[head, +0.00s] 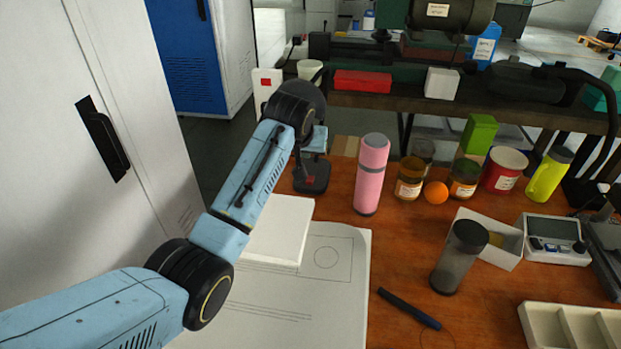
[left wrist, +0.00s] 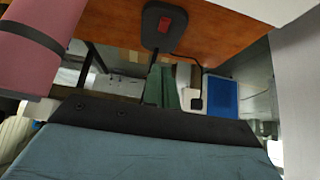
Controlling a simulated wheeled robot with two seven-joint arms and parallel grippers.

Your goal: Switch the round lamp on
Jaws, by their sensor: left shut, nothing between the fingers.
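The round lamp has a dark base (head: 311,178) with a red switch (head: 311,181), on the wooden table just beyond the white box. A dark round shape, apparently its head (head: 317,97), is partly hidden behind my left wrist; I see no glow from it. In the left wrist view the lamp base (left wrist: 152,36) and its red switch (left wrist: 166,23) show near the top, apart from my gripper's body. My left gripper (head: 314,150) is shut and empty, above the base; whether it touches the lamp is unclear. My right gripper is not in view.
A pink bottle (head: 372,175) stands right of the lamp base. A white box (head: 280,230) and a drawing sheet (head: 325,290) lie in front. Jars, an orange ball (head: 436,192) and a grey tumbler (head: 459,257) are further right. A white cabinet (head: 100,190) stands left.

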